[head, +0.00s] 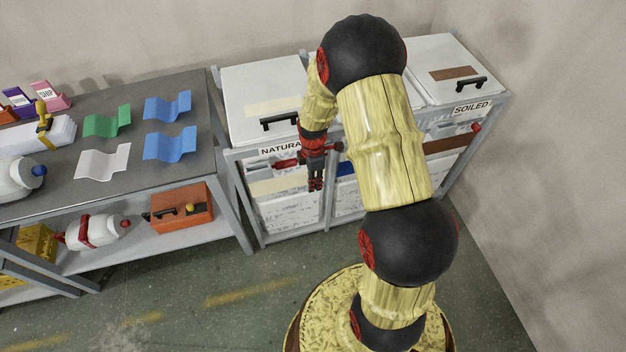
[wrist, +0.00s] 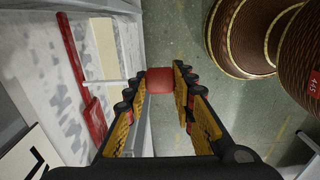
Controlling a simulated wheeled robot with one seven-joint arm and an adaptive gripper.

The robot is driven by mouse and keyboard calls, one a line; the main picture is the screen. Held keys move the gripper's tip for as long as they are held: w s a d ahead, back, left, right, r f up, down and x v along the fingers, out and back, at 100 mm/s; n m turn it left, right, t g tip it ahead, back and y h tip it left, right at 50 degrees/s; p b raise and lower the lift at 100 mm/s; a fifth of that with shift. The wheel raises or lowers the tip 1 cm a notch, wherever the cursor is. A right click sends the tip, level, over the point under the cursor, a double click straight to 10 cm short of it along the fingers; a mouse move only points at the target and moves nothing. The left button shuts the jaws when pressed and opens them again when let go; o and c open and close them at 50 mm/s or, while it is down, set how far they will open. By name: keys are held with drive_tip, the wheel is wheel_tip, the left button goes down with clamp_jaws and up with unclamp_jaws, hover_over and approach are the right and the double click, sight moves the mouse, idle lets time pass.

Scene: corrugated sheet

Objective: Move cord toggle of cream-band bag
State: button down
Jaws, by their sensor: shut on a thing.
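The cream-band bag (head: 284,212) hangs in the left frame of the bin stand, under the lid marked NATURAL. Its cream band (wrist: 102,48) and red cord (wrist: 72,50) show at the left of the wrist view. My gripper (head: 316,186) is in front of this bag, pointing down. In the wrist view its fingertips are shut on a red block, the cord toggle (wrist: 160,80), just off the front of the bag. In the head view my gripper hides the toggle or blends with it.
A blue-band bag (head: 346,168) is partly hidden behind my arm. A brown-band bag (head: 447,144) hangs under the SOILED lid (head: 450,68). A grey workbench (head: 60,187) with folded sheets stands at left. Green floor (head: 225,300) is open in front.

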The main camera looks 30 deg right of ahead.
idle(0.4)
drive_tip(key=shift+w+d+p, duration=0.2)
drive_tip(key=shift+w+d, duration=0.05)
drive_tip(key=shift+w, duration=0.7)
drive_tip(key=shift+w+d+p, duration=0.15)
drive_tip(key=shift+w+d, duration=0.1)
drive_tip(key=shift+w, duration=0.65)
drive_tip(key=c, duration=1.5)
unclamp_jaws()
wheel_tip(320, 180, up, 12)
